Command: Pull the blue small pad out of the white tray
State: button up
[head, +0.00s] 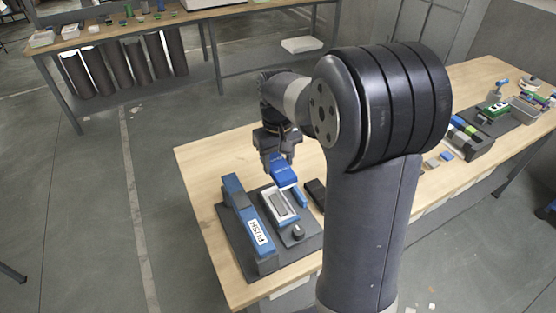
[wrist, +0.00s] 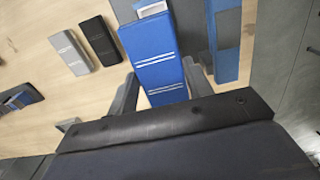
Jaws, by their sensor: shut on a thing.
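The blue small pad (head: 284,177) is between the fingers of my gripper (head: 279,162), at the far end of the white tray (head: 287,222). In the wrist view the blue pad (wrist: 147,50) has pale stripes and lies between the two fingertips (wrist: 160,75); my gripper is shut on it. It covers most of the tray, with only a white piece showing beyond it. In the head view a grey inside shows in the tray. Whether the pad still touches the tray is unclear.
A long blue block marked PUSH (head: 258,233) stands left of the tray on a dark base. A small dark knob (head: 298,231) is in front. A black pad (wrist: 98,40) and a grey pad (wrist: 69,53) lie on the wooden table. Bare wood shows at the back left.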

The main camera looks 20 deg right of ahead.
jog(key=shift+r+p, duration=1.1)
jog(key=shift+r, duration=0.4)
